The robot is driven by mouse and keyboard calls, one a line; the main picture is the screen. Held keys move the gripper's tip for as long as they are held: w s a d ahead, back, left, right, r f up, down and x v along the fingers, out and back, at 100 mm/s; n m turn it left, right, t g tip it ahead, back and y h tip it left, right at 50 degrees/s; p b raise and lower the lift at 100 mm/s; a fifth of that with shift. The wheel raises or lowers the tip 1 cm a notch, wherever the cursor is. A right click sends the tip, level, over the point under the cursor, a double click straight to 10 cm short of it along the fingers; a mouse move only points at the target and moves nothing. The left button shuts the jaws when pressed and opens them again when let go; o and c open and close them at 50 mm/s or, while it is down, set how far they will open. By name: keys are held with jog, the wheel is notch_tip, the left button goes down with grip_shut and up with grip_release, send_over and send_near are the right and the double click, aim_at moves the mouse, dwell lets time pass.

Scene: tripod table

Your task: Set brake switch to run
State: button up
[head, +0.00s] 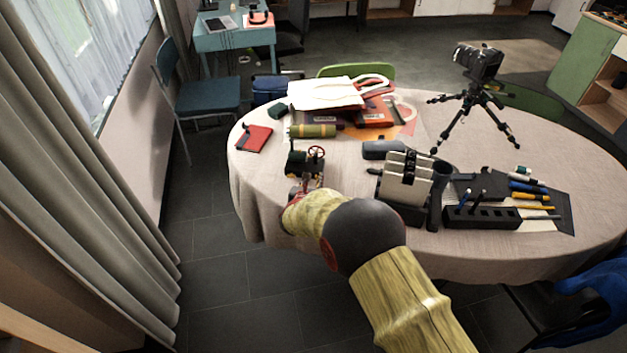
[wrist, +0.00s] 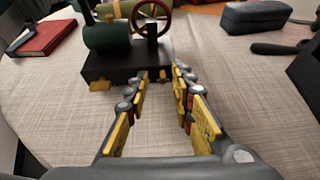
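A small model engine with a green boiler, a red-rimmed wheel and a black base stands on the table. It is in the head view (head: 305,166) and at the top of the wrist view (wrist: 108,38). A yellow tab (wrist: 101,86) sticks out at the base's front left. A small yellowish part (wrist: 161,76) shows at the base's front edge between my fingertips; I cannot tell whether it is the brake switch or how it is set. My gripper (wrist: 160,78) is open and empty, its fingertips close in front of the base. My arm partly covers it in the head view.
The round table (head: 265,205) has a cream cloth. Right of the engine stand a grey-and-cream block device (head: 405,178) and a black pen holder (head: 482,217). A red notebook (head: 254,138) and an olive cylinder (head: 312,131) lie behind. A camera tripod (head: 475,100) stands far right.

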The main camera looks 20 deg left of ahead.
jog(key=v, duration=1.1)
jog(key=shift+s+d+r, duration=0.1)
jog(key=shift+s+r, duration=0.05)
jog(key=shift+s, duration=0.2)
